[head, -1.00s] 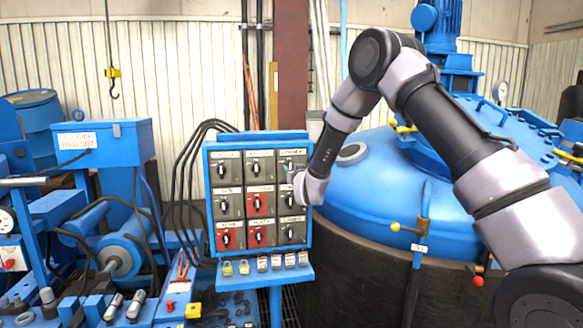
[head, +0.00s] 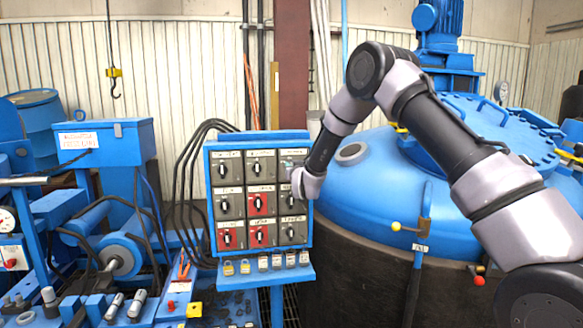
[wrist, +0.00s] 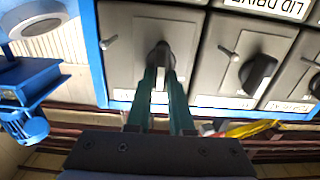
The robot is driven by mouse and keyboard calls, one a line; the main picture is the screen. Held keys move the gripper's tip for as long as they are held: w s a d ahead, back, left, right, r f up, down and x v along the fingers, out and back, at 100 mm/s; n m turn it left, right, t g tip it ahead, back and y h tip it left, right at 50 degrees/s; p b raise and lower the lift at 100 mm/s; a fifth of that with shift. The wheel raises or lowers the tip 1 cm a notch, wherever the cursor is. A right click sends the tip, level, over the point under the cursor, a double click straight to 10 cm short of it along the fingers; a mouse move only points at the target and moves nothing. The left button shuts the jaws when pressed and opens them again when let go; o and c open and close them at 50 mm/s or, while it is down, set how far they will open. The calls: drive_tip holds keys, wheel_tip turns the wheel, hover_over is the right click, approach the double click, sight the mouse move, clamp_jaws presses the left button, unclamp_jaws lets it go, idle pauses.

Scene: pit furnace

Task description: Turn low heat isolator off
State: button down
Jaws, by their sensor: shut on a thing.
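The blue-framed isolator panel (head: 206,190) stands upright in the head view, with rows of grey and red rotary switches. My gripper (head: 289,174) is at its top-right switch (head: 293,154), whose label I cannot read, so I cannot confirm it is the low heat isolator. In the wrist view, the two green fingers of my gripper (wrist: 160,95) are shut on this switch's dark knob (wrist: 160,55), one on each side. The knob's pale pointer line runs up and down in that view. The fingers partly hide the knob and switch face.
A neighbouring switch (wrist: 258,75) is close beside the held one. The big blue tank (head: 370,185) stands right of the panel, near my arm. Padlocks and tags (head: 262,263) line the shelf below. Blue machinery (head: 105,150) and black cables (head: 185,160) are to the left.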

drive_tip(key=shift+s+a+f+n, duration=0.1)
drive_tip(key=shift+a+f+n, duration=0.15)
drive_tip(key=shift+n, duration=2.75)
drive_tip(key=shift+s+a+f+n, duration=0.1)
drive_tip(key=shift+a+f+n, duration=0.15)
drive_tip(key=shift+n, duration=2.75)
drive_tip(key=shift+a+f+n, duration=0.15)
drive_tip(key=shift+f+n, duration=0.15)
drive_tip(key=shift+n, duration=2.7)
drive_tip(key=c, duration=0.8)
unclamp_jaws()
drive_tip(key=v, duration=1)
drive_tip(key=shift+s, duration=0.4)
